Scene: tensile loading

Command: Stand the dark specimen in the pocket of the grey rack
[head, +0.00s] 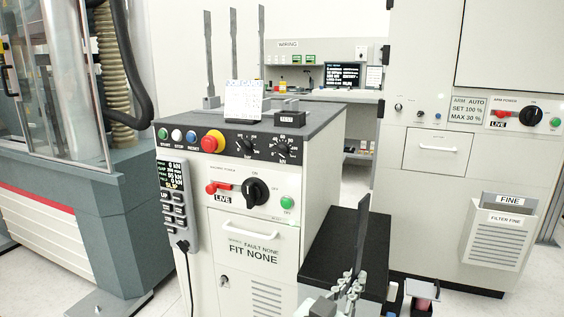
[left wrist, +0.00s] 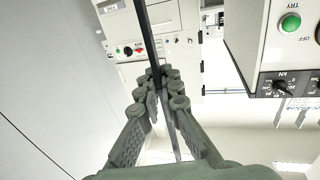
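The dark specimen (head: 361,232) is a long thin flat bar. It stands nearly upright, slightly tilted, in front of the black bench at the lower right of the cabinet. My left gripper (head: 346,286) is shut on its lower part. In the left wrist view the specimen (left wrist: 147,45) runs up from between the fingers (left wrist: 168,92). A grey block (head: 210,102), seemingly the grey rack, is on the cabinet top with a tall grey specimen (head: 208,55) upright in it. Two more specimens stand to its right, their lower ends hidden behind a white card. I cannot make out a free pocket. My right gripper is not in view.
The white card (head: 243,100) and a small dark labelled block (head: 289,117) are on the cabinet top (head: 318,117). The cabinet front carries knobs and buttons. The black bench top (head: 345,237) is mostly clear. A guarded machine (head: 60,150) stands left, a tall cabinet (head: 440,190) right.

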